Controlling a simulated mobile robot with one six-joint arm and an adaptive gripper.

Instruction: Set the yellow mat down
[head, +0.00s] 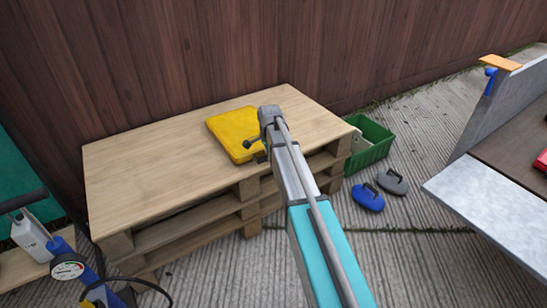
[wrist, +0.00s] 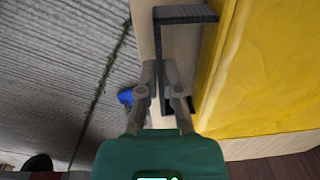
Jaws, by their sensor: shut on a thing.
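The yellow mat (head: 232,127) is a flat, folded-looking pad over the right part of the wooden pallet table (head: 135,165). In the head view it looks level and on or just above the top; I cannot tell if it touches. My gripper (head: 260,157) is at the mat's near right edge, partly hidden by my arm. In the wrist view the mat (wrist: 265,65) fills the right side. A dark handle (wrist: 185,14) stands out from its edge, and my gripper (wrist: 161,70) is shut on that handle.
Bare tabletop lies left of the mat. A green crate (head: 372,143) stands on the ground to the right, with a blue suction lifter (head: 368,197) and a grey one (head: 392,181) nearby. A grey-topped bench (head: 490,205) is at far right. A wooden fence (head: 220,45) closes the back.

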